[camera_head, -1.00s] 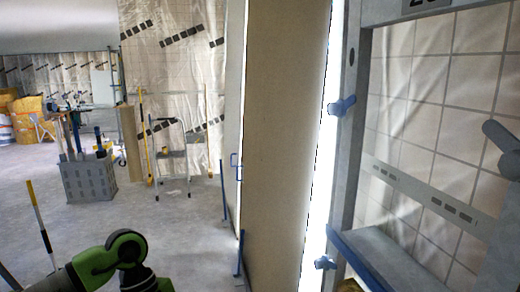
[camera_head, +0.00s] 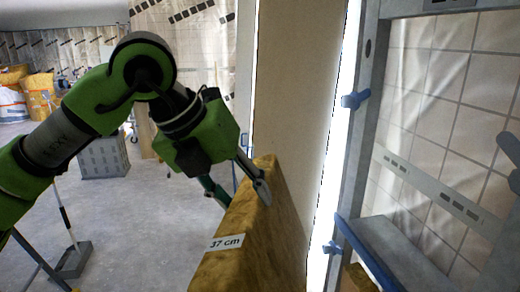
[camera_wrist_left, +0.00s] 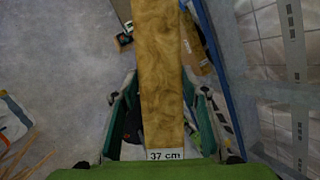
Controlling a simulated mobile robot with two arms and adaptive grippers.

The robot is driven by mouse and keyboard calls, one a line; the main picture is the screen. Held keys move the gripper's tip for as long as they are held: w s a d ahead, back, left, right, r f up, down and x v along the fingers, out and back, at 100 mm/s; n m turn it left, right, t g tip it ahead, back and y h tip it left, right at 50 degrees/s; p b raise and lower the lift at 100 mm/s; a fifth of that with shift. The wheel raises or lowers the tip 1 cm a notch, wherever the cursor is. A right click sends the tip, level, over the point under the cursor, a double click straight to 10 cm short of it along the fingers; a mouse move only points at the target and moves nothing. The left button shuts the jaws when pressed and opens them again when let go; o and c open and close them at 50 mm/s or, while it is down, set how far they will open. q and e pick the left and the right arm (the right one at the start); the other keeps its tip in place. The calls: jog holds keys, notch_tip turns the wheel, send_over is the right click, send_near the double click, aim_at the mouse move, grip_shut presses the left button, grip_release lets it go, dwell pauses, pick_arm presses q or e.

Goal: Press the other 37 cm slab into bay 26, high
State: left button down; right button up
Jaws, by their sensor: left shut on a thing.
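A yellow-brown fibrous slab (camera_head: 245,255) with a white "37 cm" label stands tilted in the lower middle of the head view. My left gripper (camera_head: 238,188) is shut on its upper part, one finger on each side. In the left wrist view the slab (camera_wrist_left: 162,70) runs away between the two fingers (camera_wrist_left: 163,112), with its label near the palm. My right gripper is not in view.
A beige board (camera_head: 290,110) stands between the slab and the bay. Blue clamps (camera_head: 354,100) sit on the left post. A grey ledge (camera_head: 395,245) crosses the bay, with a yellow-brown piece (camera_head: 360,277) below it. A grey crate (camera_head: 104,158) stands on open floor at left.

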pick_arm(q)
jog(key=d+r+n, duration=0.1)
jog(key=r, duration=0.1)
jog(key=s+d+r+n+t, duration=0.1)
jog(key=r, duration=0.2)
jog(key=s+r+n+y, duration=0.1)
jog(key=r+n, duration=0.1)
jog(key=shift+d+r+t+p, duration=0.15)
jog(key=shift+d+t+p, duration=0.15)
jog(key=shift+d+p, duration=0.1)
jog(key=shift+d+r+n, duration=0.2)
jog(key=shift+n, duration=0.1)
jog(key=w+d+f+p, duration=0.1)
jog(key=w+d+p, duration=0.2)
jog(key=d+p, duration=1)
jog(key=shift+d, duration=4.45)
jog(key=shift+f, duration=0.2)
